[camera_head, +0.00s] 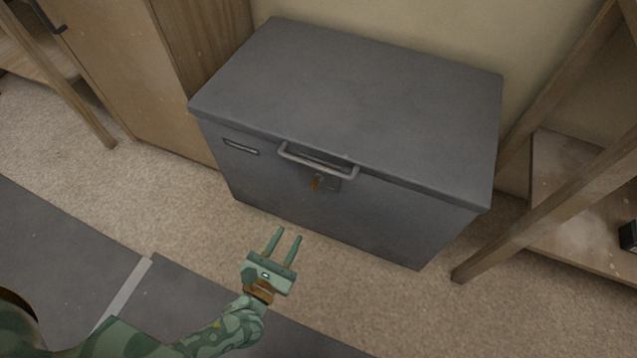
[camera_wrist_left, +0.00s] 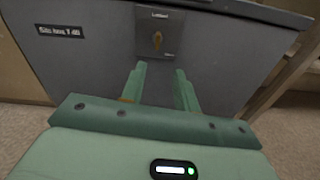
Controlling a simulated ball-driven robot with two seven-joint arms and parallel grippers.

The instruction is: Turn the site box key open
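The grey site box (camera_head: 345,90) stands on the carpet against the wall, its lid down. In the left wrist view the key (camera_wrist_left: 157,41) stands about upright in the lock plate (camera_wrist_left: 160,33), ahead of the fingers. My left gripper (camera_head: 286,236) is open and empty, in front of the box and apart from the key. In the left wrist view its two fingers (camera_wrist_left: 159,72) are spread below the key. My right gripper is not in view.
A wooden cabinet (camera_head: 165,80) stands close to the box's left. A wooden rack (camera_head: 560,200) with slanted posts stands at the right, with a small black object (camera_head: 628,237) on it. The carpet (camera_head: 400,300) before the box is clear, with dark grey sheets (camera_head: 60,240) at the left.

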